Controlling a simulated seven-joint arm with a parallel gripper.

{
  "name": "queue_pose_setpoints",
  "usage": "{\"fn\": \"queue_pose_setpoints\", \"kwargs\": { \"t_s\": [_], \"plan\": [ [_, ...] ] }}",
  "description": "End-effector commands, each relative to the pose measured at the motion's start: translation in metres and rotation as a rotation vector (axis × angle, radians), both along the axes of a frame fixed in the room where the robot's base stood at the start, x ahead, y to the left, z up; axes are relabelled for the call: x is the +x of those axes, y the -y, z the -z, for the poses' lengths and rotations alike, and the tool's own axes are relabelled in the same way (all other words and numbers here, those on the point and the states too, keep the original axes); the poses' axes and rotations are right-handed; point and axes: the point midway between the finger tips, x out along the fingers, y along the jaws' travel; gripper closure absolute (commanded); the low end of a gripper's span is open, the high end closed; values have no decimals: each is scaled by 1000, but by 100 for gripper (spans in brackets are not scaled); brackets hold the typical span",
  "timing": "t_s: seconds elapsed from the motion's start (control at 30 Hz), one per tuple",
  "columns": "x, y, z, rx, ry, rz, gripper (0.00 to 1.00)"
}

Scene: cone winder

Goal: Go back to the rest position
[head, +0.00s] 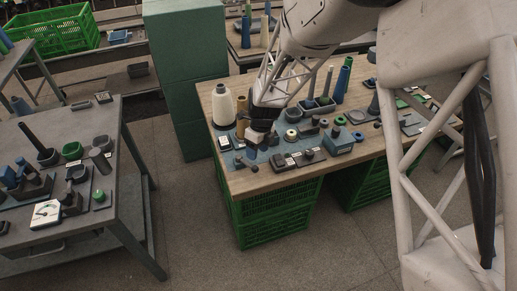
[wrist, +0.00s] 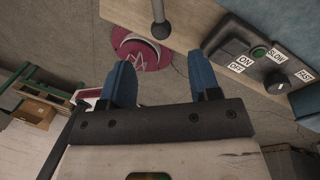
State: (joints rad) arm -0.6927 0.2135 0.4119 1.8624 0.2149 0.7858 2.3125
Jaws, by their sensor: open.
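My gripper (head: 260,146) is over the front left part of the wooden bench (head: 243,185) in the head view, low among the small items there. In the wrist view my gripper (wrist: 163,80) shows its two blue fingers spread apart with nothing between them. The bench's wooden edge shows beyond the fingers. Whether the fingers touch anything on the bench cannot be told.
A white yarn cone (head: 222,106) stands left of my gripper. A control panel (wrist: 266,55) with ON, OFF, SLOW and FAST labels lies right of the fingers. A blue box (head: 338,141) and small parts crowd the bench. Green crates (head: 275,217) stand below.

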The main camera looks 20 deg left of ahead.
Motion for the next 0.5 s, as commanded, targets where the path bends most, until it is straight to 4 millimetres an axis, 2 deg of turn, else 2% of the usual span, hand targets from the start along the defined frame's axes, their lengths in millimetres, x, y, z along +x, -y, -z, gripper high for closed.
{"fn": "queue_pose_setpoints", "kwargs": {
  "t_s": [0.3,0.5],
  "plan": [
    [1,2,-2,3,2,-6,43],
    [4,21,-20,20,17,-58,43]
  ]
}}
